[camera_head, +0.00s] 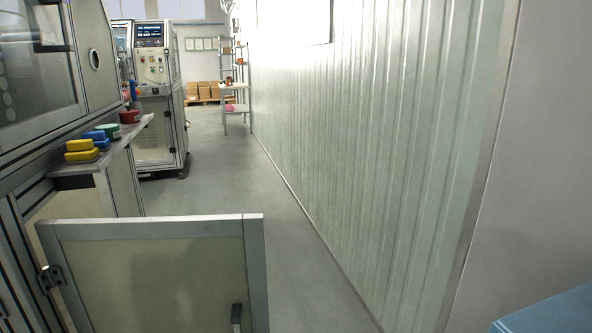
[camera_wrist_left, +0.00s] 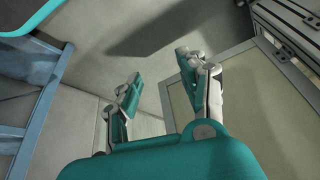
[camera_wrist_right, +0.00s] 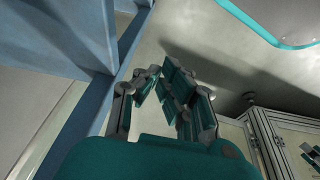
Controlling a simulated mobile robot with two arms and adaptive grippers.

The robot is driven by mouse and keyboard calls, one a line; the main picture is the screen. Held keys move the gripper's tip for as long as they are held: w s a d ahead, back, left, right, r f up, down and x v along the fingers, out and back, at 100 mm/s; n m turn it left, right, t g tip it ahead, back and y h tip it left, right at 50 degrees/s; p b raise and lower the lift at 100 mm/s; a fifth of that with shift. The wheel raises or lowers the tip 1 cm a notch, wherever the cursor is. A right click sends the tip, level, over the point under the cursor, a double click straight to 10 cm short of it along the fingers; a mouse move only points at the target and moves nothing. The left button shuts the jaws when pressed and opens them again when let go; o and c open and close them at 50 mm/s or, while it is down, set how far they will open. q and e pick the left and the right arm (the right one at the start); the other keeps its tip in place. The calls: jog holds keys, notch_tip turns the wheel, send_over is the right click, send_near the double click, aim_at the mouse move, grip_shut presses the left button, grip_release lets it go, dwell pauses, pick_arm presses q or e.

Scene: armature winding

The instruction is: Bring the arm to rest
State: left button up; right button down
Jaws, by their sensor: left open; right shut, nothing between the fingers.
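Neither of my arms shows in the head view. In the left wrist view my left gripper (camera_wrist_left: 160,66) is open, with its two teal-padded fingers well apart and nothing between them. In the right wrist view my right gripper (camera_wrist_right: 160,68) has its fingertips close together and holds nothing. Both grippers hang over grey floor, apart from the things around them.
An open framed door panel (camera_head: 160,270) stands at the front left, below a machine shelf (camera_head: 128,145) with yellow, blue, green and red pieces. A corrugated wall (camera_head: 370,130) runs along the right. A blue surface (camera_head: 550,312) fills the lower right corner. The aisle floor (camera_head: 225,180) is clear.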

pick_arm(q)
jog(key=s+f+g+p, duration=0.2)
jog(key=s+f+p, duration=0.2)
jog(key=f+p, duration=0.95)
pick_arm(e)
notch_tip(320, 180, down, 13)
jog(key=s+g, duration=0.1)
jog(key=s, duration=0.1)
pick_arm(q)
jog(key=s+a+f+p, duration=0.1)
jog(key=s+f+p, duration=0.1)
jog(key=s+p, duration=0.3)
jog(key=s+a+f+g+p, duration=0.1)
jog(key=s+p, duration=0.4)
jog(key=s, duration=0.6)
jog(key=shift+s+a+f+m+g, duration=0.3)
jog(key=shift+a+f, duration=0.3)
jog(key=shift+f, duration=0.25)
pick_arm(e)
jog(key=s+d+f, duration=0.1)
jog(key=s+f, duration=0.1)
jog(key=s, duration=0.6)
jog(key=s+d+f+g, duration=0.1)
jog(key=s+d+f, duration=0.1)
jog(key=s, duration=0.6)
jog(key=shift+f+g, duration=0.3)
jog(key=shift+f, duration=0.4)
jog(key=shift+s, duration=0.1)
